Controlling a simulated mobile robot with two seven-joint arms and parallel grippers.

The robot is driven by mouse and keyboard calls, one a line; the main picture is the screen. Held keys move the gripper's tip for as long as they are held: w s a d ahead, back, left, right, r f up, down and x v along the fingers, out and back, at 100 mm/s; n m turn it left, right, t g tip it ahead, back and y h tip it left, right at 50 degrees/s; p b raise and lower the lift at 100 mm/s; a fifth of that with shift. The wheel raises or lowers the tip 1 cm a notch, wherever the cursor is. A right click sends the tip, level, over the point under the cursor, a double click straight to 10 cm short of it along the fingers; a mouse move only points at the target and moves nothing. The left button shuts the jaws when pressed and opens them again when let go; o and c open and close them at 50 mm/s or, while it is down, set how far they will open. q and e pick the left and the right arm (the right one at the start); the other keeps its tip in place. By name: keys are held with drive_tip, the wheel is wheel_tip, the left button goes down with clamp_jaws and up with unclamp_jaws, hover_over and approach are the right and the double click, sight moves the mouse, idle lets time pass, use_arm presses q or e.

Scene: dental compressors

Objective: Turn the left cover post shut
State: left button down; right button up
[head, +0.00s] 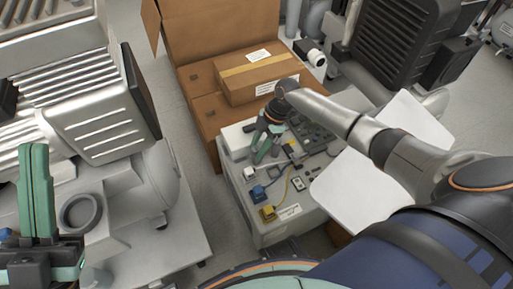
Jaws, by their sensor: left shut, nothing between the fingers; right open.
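I cannot make out the left cover post for certain; my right gripper and arm hide part of the box top. My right gripper (263,155) is open over the left part of the box top, pointing down; contact cannot be told. My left gripper (36,180) is shut and empty at the lower left, apart from the box.
A cardboard box with a taped carton (250,78) stands behind the control box. A large ribbed compressor (95,110) on a pale base (180,240) fills the left. Another dark finned unit (400,45) is at upper right. Some grey floor is free between the left base and the control box.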

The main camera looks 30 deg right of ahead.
drive_tip(key=p+v, duration=0.4)
drive_tip(key=v, duration=0.7)
